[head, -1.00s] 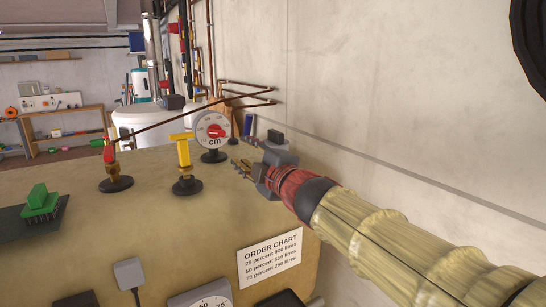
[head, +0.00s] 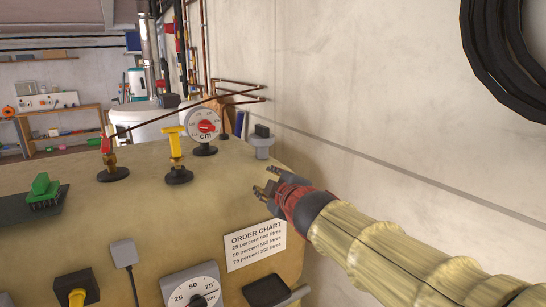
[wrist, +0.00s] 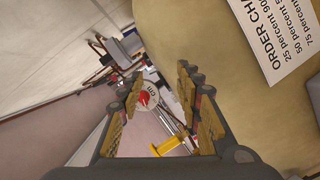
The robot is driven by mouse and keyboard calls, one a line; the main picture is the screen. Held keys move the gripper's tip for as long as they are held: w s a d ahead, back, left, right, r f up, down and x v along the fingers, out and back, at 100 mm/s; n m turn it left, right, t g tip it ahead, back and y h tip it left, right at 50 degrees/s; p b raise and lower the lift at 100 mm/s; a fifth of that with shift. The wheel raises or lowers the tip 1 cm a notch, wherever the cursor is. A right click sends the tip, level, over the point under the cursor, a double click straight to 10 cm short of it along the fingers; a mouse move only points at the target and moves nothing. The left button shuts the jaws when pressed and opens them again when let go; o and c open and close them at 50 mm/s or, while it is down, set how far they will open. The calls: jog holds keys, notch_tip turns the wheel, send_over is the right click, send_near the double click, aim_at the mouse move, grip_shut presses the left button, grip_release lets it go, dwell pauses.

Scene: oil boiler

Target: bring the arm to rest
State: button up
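My gripper (head: 268,191) is at the right edge of the tan tank top, near the wall, at the end of my sleeved arm. In the wrist view my gripper (wrist: 155,95) shows two fingers spread apart with nothing between them. Beyond the fingers are the round cm gauge (wrist: 147,98) and the yellow valve handle (wrist: 168,146). In the head view the gripper is apart from the gauge (head: 203,128) and from the grey fitting with a dark top (head: 261,142) behind it.
The order chart (head: 256,245) is on the tank's front face. A yellow-handled valve (head: 174,150) and a red-handled valve (head: 110,160) stand on top. A percent dial (head: 190,290) and a black lever box (head: 268,292) are below. The wall (head: 370,110) borders the right side.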

jog(key=s+d+f+m+g+h, duration=0.5)
jog(key=s+d+f+m, duration=0.3)
jog(key=s+d+f, duration=0.6)
jog(key=s+d+f+m+g, duration=0.1)
jog(key=s+d+f+m, duration=0.1)
jog(key=s, duration=0.5)
jog(key=s+d+f+m+g, duration=0.1)
jog(key=s+d+f+m, duration=0.1)
jog(key=s, duration=0.6)
jog(key=s+d+f+m+g, duration=0.2)
jog(key=s+f+m, duration=0.1)
jog(key=s, duration=0.4)
jog(key=shift+s+f+m, duration=0.2)
jog(key=shift+f+m, duration=0.2)
jog(key=shift+f, duration=0.25)
